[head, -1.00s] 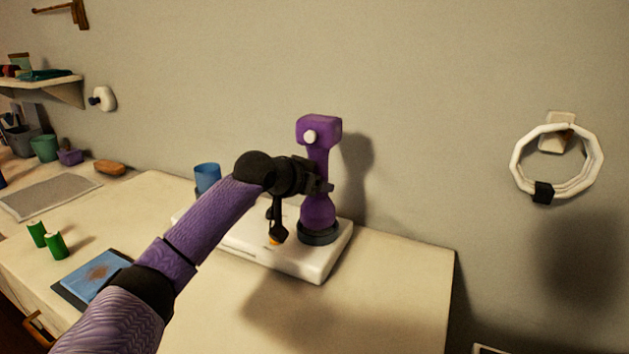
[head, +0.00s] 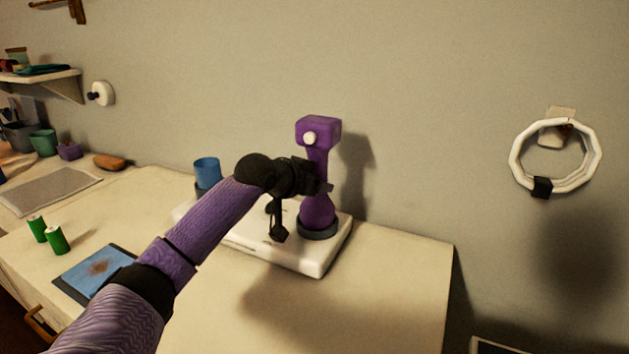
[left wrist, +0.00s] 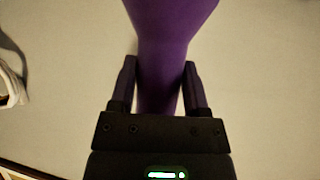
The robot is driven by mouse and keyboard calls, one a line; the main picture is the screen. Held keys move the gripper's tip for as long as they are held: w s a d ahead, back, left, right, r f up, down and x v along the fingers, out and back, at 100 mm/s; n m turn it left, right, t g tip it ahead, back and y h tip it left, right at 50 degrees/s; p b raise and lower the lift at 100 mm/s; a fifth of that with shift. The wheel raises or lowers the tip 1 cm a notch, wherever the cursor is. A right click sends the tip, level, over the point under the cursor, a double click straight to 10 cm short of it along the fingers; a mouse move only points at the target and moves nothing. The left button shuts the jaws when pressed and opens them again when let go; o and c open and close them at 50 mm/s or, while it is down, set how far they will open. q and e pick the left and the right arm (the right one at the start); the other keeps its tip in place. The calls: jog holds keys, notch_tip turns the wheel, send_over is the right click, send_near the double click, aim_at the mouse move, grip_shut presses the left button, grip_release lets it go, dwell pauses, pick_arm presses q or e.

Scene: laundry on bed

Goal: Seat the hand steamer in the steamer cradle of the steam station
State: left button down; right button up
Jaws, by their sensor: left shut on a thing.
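The purple hand steamer (head: 318,210) stands upright at the right end of the white steam station (head: 315,262). Its bottom is at the dark round cradle (head: 318,232); from this angle I cannot tell whether it is fully down in it. My left gripper (head: 322,180) is shut on the steamer's narrow neck, below the head with the white knob. In the left wrist view the two fingers lie on either side of the purple steamer neck (left wrist: 162,85). My right gripper is not in view.
A blue cup (head: 207,172) stands at the station's left end. A coiled white hose (head: 525,160) hangs on the wall. The counter's front right is clear.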

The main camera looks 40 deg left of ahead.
pick_arm(q)
jog(key=shift+f, duration=0.2)
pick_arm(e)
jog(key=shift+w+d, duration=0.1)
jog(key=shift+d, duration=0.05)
pick_arm(q)
jog(key=shift+f, duration=0.5)
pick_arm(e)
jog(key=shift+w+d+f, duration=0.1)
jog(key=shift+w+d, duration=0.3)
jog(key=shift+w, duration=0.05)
pick_arm(q)
jog(key=shift+f, duration=0.2)
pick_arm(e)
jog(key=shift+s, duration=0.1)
